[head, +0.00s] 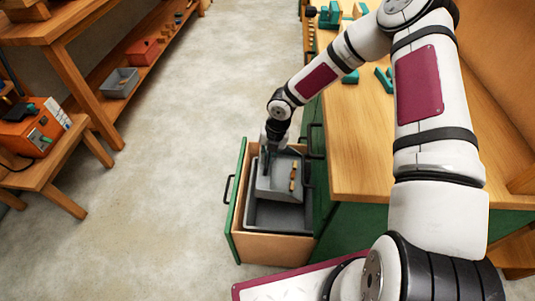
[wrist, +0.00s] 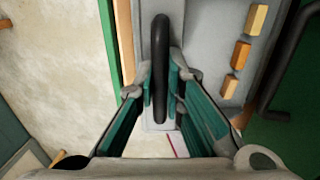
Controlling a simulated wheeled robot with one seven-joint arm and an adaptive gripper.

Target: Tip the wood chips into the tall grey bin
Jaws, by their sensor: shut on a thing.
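A light grey tub (head: 276,186) with a dark loop handle (wrist: 161,40) is at the open drawer. My gripper (head: 270,150) is shut on this handle; in the wrist view its teal-padded fingers (wrist: 163,88) lie on both sides of it. Several small wooden pieces, the wood chips (head: 293,178), lie in a row in the tub, and three show in the wrist view (wrist: 240,55). A darker grey bin (head: 275,222) sits in the drawer under and around the tub. I cannot tell whether tub and bin touch.
The drawer (head: 272,249) has a green front (head: 237,196) and stands out from a green bench with a wooden top (head: 360,165). Teal parts lie on the top. At left, a stool (head: 58,175) carries an orange machine (head: 28,134). The floor (head: 160,200) between is clear.

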